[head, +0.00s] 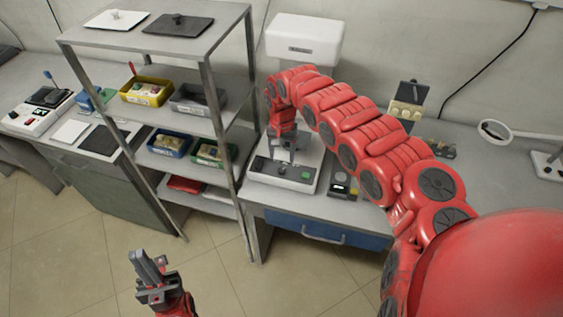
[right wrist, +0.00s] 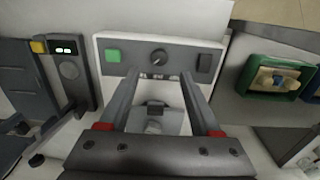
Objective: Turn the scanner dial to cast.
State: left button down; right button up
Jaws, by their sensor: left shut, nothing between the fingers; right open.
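The scanner (head: 303,38) is a tall white machine with a base at the front of the right-hand bench. Its front panel (right wrist: 135,46) carries a small round black dial (right wrist: 158,56) between a green button (right wrist: 113,55) and a black switch (right wrist: 205,62). My right gripper (right wrist: 160,78) is open, its fingertips apart on either side of the dial's line and just short of it in the right wrist view. In the head view, my right gripper (head: 289,152) reaches down over the scanner base. The dial's label cannot be read. My left gripper (head: 150,272) is shut and empty over the floor.
A small dark device (head: 343,187) with a yellow button stands close to the right of the scanner. A metal rack (head: 180,120) with several bins stands to its left. A magnifier lamp (head: 495,130) is at the far right. The floor between is clear.

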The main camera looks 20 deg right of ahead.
aim_at(282, 169)
notch_tip(282, 169, down, 6)
jog(key=shift+s+f+p, duration=0.1)
jog(key=shift+f+p, duration=0.15)
jog(key=shift+p, duration=0.1)
grip_shut()
